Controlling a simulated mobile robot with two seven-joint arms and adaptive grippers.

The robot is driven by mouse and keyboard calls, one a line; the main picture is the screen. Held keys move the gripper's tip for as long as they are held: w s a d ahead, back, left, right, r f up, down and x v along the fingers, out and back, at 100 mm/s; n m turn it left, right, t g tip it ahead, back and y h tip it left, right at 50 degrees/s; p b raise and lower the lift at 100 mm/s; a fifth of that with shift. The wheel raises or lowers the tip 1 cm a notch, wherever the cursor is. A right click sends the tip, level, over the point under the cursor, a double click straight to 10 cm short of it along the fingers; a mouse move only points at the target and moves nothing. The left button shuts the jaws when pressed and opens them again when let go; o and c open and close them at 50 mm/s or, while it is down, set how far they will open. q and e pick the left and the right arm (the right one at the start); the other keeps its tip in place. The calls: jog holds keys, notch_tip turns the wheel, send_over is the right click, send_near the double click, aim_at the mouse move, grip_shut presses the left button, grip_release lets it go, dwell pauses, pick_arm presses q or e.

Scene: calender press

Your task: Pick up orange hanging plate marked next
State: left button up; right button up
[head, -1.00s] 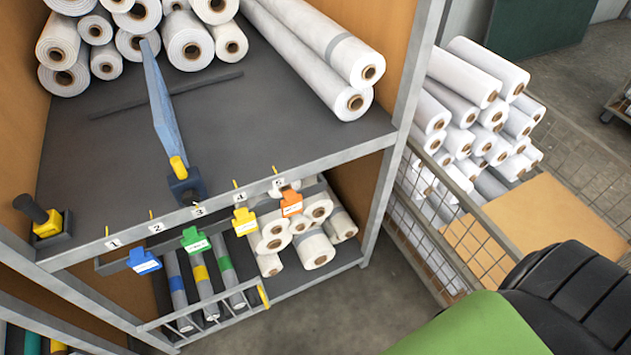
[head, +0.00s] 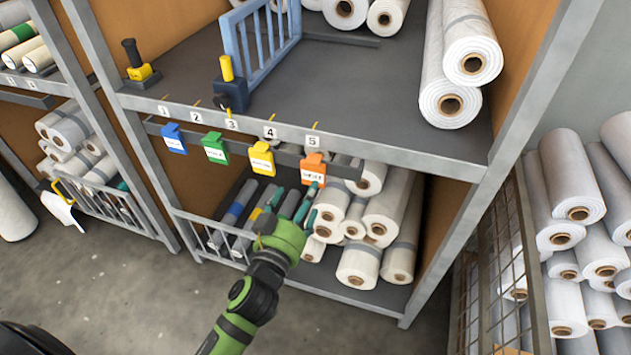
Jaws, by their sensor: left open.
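The orange plate (head: 313,170) hangs below the number 5 on the front rail of the shelf, at the right end of a row of coloured plates. It has a white label whose print is too small to read. My left gripper (head: 308,203) is open and empty, just below the orange plate and in front of the rolls on the lower shelf. Its fingers point up towards the plate. The upper fingertip is close to the plate's lower edge; I cannot tell whether they touch. My right gripper is not in view.
Yellow (head: 262,158), green (head: 215,148) and blue (head: 173,139) plates hang to the left on the same rail. White rolls (head: 358,264) lie behind my gripper. A wire cage (head: 535,275) of rolls stands at the right. The floor in front is clear.

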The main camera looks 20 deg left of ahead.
aim_at(312, 168)
pick_arm(q)
jog(key=w, duration=0.2)
jog(key=w+p, duration=0.1)
jog(key=shift+a+r, duration=0.3)
jog(key=shift+r, duration=0.05)
jog(key=w, duration=0.3)
jog(key=shift+w+d, duration=0.1)
jog(key=shift+w, duration=0.15)
jog(key=shift+w+f, duration=0.1)
jog(key=shift+w, duration=0.15)
jog(key=c, duration=0.9)
jog(key=shift+s, duration=0.1)
jog(key=shift+c, duration=0.6)
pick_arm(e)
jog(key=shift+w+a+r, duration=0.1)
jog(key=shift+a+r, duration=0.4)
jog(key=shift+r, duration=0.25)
